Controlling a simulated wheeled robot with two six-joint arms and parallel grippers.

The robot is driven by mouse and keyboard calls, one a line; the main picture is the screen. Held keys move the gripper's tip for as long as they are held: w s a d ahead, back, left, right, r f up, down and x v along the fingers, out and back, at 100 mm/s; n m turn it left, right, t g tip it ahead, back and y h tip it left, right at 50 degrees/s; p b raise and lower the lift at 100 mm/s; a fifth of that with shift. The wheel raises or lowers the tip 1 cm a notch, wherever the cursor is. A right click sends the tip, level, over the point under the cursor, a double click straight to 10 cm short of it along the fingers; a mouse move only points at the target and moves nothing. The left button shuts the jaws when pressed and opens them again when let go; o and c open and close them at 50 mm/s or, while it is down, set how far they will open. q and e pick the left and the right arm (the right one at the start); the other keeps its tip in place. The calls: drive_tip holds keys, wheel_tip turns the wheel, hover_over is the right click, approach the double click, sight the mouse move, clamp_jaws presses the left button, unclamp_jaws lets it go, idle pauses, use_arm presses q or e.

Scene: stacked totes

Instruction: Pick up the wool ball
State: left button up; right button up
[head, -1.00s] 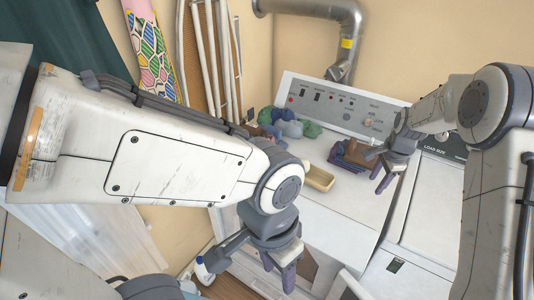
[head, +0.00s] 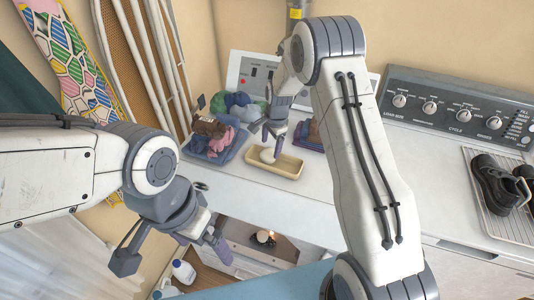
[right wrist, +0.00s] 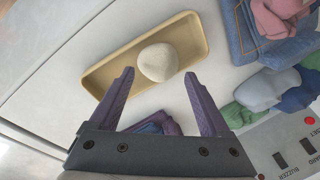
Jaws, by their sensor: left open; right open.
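The wool ball, off-white and round, lies in a shallow yellow tray (head: 288,168) on the white machine top. It shows in the head view (head: 267,156), partly behind my right gripper (head: 272,140), and clearly in the right wrist view (right wrist: 158,62). There it rests against the tray's (right wrist: 103,82) inside, towards one end. My right gripper is open, its purple fingers (right wrist: 159,84) pointing at the ball with one on each side in the picture, not touching it as far as I can see. My left gripper (head: 172,252) is open and empty, low at the left in front of the machine.
A blue bin of clothes (head: 228,150) stands left of the tray, with a green and blue cloth pile (head: 243,107) behind. Dark folded cloth (head: 308,134) lies right of it. Shoes (head: 497,185) sit on a rack at far right. Bottles (head: 183,271) stand low at left.

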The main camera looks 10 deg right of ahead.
sight(269, 151)
drive_tip(key=f, duration=0.1)
drive_tip(key=f+p, duration=0.2)
drive_tip(key=shift+w+a+f, duration=0.15)
drive_tip(key=shift+a+f, duration=0.05)
drive_tip(key=shift+a, duration=0.05)
drive_tip(key=shift+w+f, duration=0.1)
drive_tip(key=shift+f, duration=0.45)
drive_tip(key=c, duration=1)
drive_tip(key=shift+r, duration=0.15)
